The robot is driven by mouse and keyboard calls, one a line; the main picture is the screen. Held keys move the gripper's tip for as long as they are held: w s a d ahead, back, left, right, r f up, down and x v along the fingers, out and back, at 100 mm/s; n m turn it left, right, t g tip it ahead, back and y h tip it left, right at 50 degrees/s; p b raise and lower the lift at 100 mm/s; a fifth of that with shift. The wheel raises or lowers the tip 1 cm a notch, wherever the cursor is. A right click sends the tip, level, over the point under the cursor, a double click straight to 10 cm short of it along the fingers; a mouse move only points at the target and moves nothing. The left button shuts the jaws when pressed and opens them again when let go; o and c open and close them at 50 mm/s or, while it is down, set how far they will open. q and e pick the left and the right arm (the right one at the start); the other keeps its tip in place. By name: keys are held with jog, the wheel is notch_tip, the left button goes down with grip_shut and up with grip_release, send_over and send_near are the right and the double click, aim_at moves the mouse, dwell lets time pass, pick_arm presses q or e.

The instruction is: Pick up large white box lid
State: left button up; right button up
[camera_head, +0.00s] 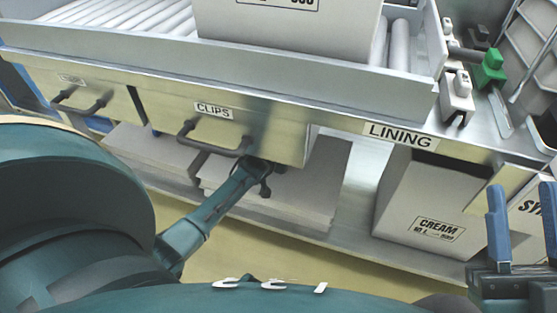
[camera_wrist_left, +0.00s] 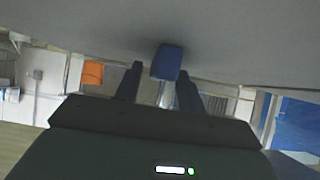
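Flat white panels lie on the low shelf under the drawers in the head view: one at the left (camera_head: 150,152) and one nearer the middle (camera_head: 290,208). They look like large box lids, but the drawers partly cover them. My left arm reaches under the CLIPS drawer, and its gripper (camera_head: 262,180) is small and dark beside the middle panel. In the left wrist view, two dark fingers (camera_wrist_left: 160,85) stand apart below a broad grey-white surface (camera_wrist_left: 240,35), with a blue block (camera_wrist_left: 167,62) between them. Contact is unclear. My right gripper (camera_head: 522,225) has its blue fingers apart and empty.
The drawers carry handles (camera_head: 213,143) just above my left gripper. A white box (camera_head: 290,25) stands on the roller conveyor (camera_head: 120,14). A CREAM box (camera_head: 425,205) sits on the lower shelf at right. A green-topped item (camera_head: 490,68) stands on the right counter.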

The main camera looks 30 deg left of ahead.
pick_arm(q)
grip_shut()
jog(key=shift+r, duration=0.15)
dwell(0.4)
